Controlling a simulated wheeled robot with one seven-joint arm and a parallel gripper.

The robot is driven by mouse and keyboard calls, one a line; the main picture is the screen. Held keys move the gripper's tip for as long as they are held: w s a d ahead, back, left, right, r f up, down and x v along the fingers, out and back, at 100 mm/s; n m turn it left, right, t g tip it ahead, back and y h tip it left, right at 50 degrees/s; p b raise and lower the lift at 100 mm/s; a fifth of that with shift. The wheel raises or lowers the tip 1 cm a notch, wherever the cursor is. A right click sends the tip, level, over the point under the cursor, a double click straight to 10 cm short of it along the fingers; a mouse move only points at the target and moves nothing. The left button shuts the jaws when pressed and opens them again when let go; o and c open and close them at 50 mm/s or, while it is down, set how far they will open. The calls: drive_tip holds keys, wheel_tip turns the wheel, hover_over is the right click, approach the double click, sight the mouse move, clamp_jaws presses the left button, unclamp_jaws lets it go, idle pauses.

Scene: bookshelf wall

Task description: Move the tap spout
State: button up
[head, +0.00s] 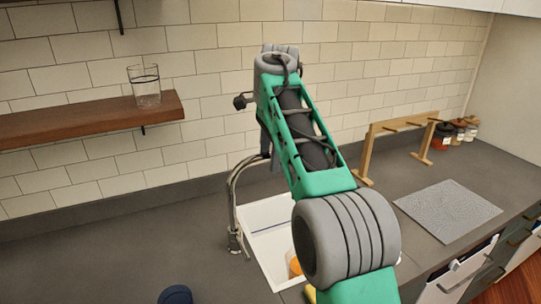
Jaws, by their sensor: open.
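The tap (233,205) is a grey metal one standing at the left rim of the white sink (258,214). Its curved spout (246,162) rises and bends to the right, toward the sink side. My gripper (268,154) is close to the top end of the spout, mostly hidden behind my green and grey arm. The little of it that shows looks open, and I see nothing held in it. I cannot tell whether it touches the spout.
An orange item (295,265) lies in the sink, partly covered by my arm. A glass (146,88) stands on a wooden shelf (90,121) at left. A wooden rack (399,140), jars (446,135) and a grey mat (447,211) are at right. The left counter is largely clear.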

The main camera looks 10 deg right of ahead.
drive_tip(key=shift+r, duration=0.1)
wheel_tip(320, 180, up, 8)
drive_tip(key=s+p, duration=0.1)
drive_tip(key=p, duration=0.3)
drive_tip(key=shift+s+d+f, duration=0.15)
drive_tip(key=shift+s+f, duration=0.1)
drive_tip(key=shift+s, duration=0.1)
drive_tip(key=s+f+n+t, duration=0.1)
drive_tip(key=s+f+n, duration=1.5)
drive_tip(key=s+f, duration=0.6)
drive_tip(key=shift+s+d+f+t, duration=0.15)
drive_tip(key=shift+s+f+t, duration=0.2)
drive_tip(key=shift+s, duration=0.85)
drive_tip(key=shift+c, duration=0.3)
